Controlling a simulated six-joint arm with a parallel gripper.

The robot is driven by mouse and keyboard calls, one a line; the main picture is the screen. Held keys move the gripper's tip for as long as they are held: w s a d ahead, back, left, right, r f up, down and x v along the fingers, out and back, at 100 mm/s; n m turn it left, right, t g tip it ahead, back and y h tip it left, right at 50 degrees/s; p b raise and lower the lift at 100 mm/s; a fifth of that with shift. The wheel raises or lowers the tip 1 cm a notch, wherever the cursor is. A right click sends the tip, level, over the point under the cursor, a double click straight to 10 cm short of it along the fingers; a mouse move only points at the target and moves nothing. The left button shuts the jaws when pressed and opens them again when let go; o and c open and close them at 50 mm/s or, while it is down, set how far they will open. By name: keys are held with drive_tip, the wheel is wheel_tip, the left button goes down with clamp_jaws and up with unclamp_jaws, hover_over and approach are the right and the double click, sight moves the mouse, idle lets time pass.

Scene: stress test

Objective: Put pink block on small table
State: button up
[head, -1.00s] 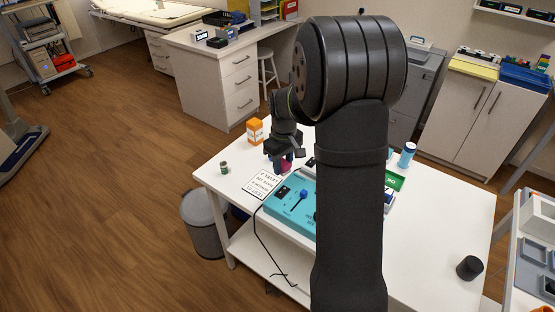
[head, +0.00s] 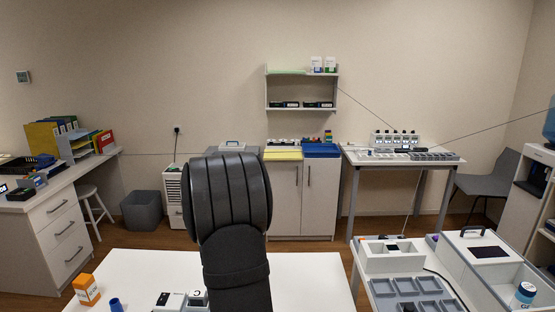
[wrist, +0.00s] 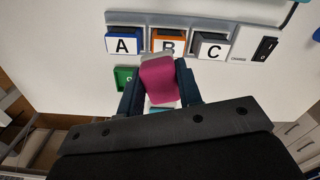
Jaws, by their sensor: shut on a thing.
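In the wrist view, my gripper (wrist: 160,68) is shut on the pink block (wrist: 158,88), with one dark finger on each side. The block is a magenta piece with a greyish-pink top end, held above a white surface. The head view does not show the gripper or block; my dark arm link fills the lower middle. A white table (head: 315,272) stands in front there. A grey-legged table (head: 350,160) stands at the back right wall. I cannot tell which one is the small table.
In the wrist view, a rack (wrist: 195,22) with A, B and C cards lies beyond the block, beside a green item (wrist: 123,76). In the head view, an orange box (head: 87,289) stands front left; grey trays (head: 415,287) lie at right. The white table's middle right is bare.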

drive_tip(key=w+d+m, duration=0.2)
drive_tip(key=d+m, duration=0.2)
drive_tip(key=d, duration=0.4)
drive_tip(key=w+d+m, duration=0.2)
drive_tip(key=d+m, duration=0.1)
drive_tip(key=d, duration=0.5)
drive_tip(key=s+d+f+m, duration=0.1)
drive_tip(key=s+d, duration=0.2)
drive_tip(key=s, duration=0.4)
drive_tip(key=s+d, duration=0.3)
drive_tip(key=s, duration=0.5)
drive_tip(key=w+a+f, duration=0.1)
drive_tip(key=a+f, duration=0.1)
drive_tip(key=a, duration=0.1)
drive_tip(key=w+a+f, duration=0.2)
drive_tip(key=a+f, duration=0.1)
drive_tip(key=a, duration=0.1)
drive_tip(key=w+a+f, duration=0.1)
drive_tip(key=a+f, duration=0.1)
drive_tip(key=a, duration=0.1)
drive_tip(key=shift+w+a+f, duration=0.15)
drive_tip(key=shift+w+a, duration=0.1)
drive_tip(key=shift+w, duration=0.1)
drive_tip(key=shift+f, duration=2.05)
drive_tip(key=shift+f, duration=0.15)
drive_tip(key=o, duration=1)
drive_tip(key=shift+c, duration=0.2)
